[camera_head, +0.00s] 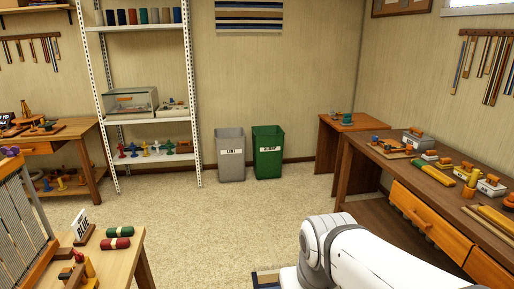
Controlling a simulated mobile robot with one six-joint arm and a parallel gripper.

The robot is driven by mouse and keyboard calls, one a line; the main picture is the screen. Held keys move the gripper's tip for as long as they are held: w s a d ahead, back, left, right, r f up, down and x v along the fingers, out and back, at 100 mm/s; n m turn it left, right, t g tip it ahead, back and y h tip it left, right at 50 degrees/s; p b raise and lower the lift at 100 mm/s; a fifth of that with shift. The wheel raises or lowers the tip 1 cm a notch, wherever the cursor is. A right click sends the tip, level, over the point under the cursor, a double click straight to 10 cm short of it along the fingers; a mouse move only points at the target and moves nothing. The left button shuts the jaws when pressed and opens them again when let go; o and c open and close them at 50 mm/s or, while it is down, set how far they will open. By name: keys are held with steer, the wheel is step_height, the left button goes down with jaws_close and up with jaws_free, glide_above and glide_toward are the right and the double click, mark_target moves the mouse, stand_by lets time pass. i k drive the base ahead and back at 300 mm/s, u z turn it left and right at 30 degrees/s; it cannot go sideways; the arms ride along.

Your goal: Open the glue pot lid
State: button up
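I cannot pick out the glue pot or its lid for certain. On the small brown table at the back right stand a small grey item (333,116) and an orange-and-teal item (347,119), too small to name. A grey box with an orange top (417,138) sits on the long bench at the right. My white arm fills the lower right of the view, but my gripper is outside the picture.
A grey bin (230,155) and a green bin (267,152) stand at the back wall. White shelving (150,121) is left of them. A loom (18,215) and a table with yarn rolls (116,243) are at the lower left. The middle carpet (215,215) is clear.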

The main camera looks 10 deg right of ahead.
mark_target(494, 180)
steer(key=z, duration=0.3)
steer(key=i, duration=1.55)
steer(key=z, duration=1.2)
steer(key=i, duration=1.5)
steer(key=z, duration=0.85)
steer(key=i, duration=0.55)
steer(key=z, duration=0.25)
